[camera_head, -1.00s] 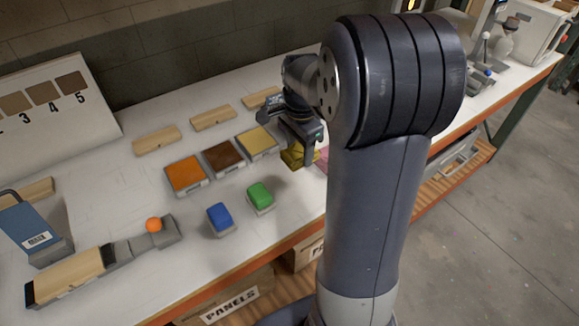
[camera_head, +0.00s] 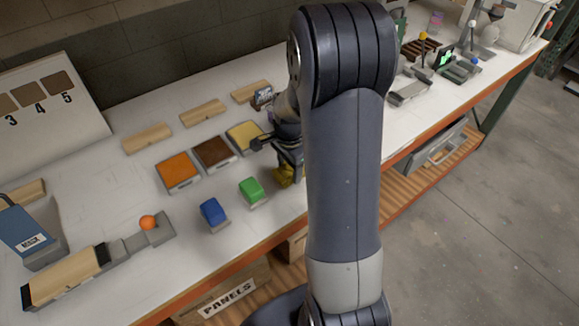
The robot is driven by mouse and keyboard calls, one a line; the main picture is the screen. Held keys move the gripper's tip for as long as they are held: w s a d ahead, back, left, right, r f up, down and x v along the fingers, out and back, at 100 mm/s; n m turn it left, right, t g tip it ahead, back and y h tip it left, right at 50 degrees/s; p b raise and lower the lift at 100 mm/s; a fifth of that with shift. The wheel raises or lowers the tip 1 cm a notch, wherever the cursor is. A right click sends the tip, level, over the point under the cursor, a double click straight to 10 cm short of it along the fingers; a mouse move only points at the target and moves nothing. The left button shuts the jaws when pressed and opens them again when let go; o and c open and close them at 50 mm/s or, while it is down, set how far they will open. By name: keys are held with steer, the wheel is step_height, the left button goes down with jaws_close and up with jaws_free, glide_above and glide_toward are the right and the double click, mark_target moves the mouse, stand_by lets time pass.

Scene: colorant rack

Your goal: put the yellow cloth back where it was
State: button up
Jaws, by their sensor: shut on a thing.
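The yellow cloth (camera_head: 284,177) shows as a small crumpled yellow patch under my gripper (camera_head: 287,163), to the right of the green block. My gripper is shut on it, close to the bench's front edge. The arm hides part of the gripper and what lies behind it. I cannot tell whether the cloth touches the bench top. The green block (camera_head: 251,188) and blue block (camera_head: 213,212) stand on grey bases left of the cloth.
Orange (camera_head: 177,171), brown (camera_head: 214,152) and yellow (camera_head: 245,136) square trays lie in a row behind the blocks. Wooden bars (camera_head: 203,113) lie farther back. An orange ball (camera_head: 148,222) sits on a grey holder at left. Stands and devices (camera_head: 448,62) occupy the far right bench (camera_head: 350,100).

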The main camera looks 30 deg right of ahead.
mark_target(290, 168)
steer(key=shift+f, duration=0.2)
steer(key=o, duration=0.9)
steer(key=shift+o, duration=0.2)
steer(key=shift+r, duration=0.15)
step_height(290, 168, up, 12)
